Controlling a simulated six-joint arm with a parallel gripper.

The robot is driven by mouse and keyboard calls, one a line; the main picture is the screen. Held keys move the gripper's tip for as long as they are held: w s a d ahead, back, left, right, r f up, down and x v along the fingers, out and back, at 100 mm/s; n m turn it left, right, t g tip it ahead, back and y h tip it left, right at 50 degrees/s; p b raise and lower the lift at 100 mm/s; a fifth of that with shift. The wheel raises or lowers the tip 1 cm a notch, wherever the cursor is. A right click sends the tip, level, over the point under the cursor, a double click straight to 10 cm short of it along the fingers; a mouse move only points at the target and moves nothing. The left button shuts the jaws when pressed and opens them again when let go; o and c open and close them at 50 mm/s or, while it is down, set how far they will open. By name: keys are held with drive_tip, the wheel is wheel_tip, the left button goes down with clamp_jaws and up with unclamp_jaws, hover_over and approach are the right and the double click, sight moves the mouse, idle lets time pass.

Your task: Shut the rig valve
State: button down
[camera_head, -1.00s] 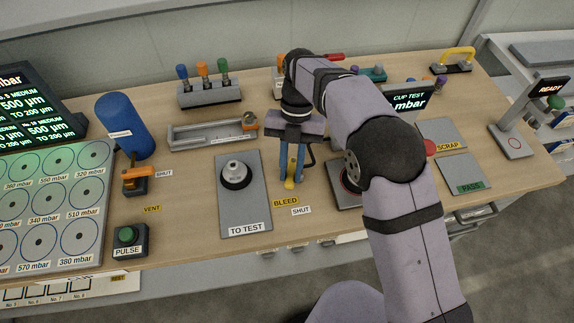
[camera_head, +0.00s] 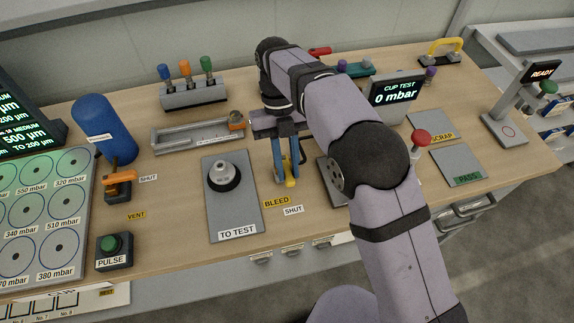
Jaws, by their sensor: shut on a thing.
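The valve by the BLEED (camera_head: 277,202) and SHUT (camera_head: 293,210) labels has a yellow handle (camera_head: 290,183), seen low between my fingers. My gripper (camera_head: 287,174) points down over it with blue fingers and is shut on this handle. The fingers and arm hide most of the valve, so I cannot tell the handle's exact angle. A second valve with an orange handle (camera_head: 118,176) stands at the left, by its own SHUT label and the VENT label.
Left of my gripper is the TO TEST plate (camera_head: 236,213) with a round cup fitting (camera_head: 224,174). A CUP TEST display (camera_head: 395,93) reads 0 mbar. A red knob (camera_head: 421,139) stands right of my arm.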

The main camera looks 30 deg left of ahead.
sight(286, 165)
drive_tip(key=shift+r, duration=0.1)
drive_tip(key=c, duration=1.6)
unclamp_jaws()
drive_tip(key=shift+w+r, duration=0.1)
drive_tip(key=shift+v, duration=1.95)
drive_tip(key=shift+p+v, duration=0.75)
drive_tip(key=shift+v, duration=0.8)
drive_tip(key=shift+r, duration=0.1)
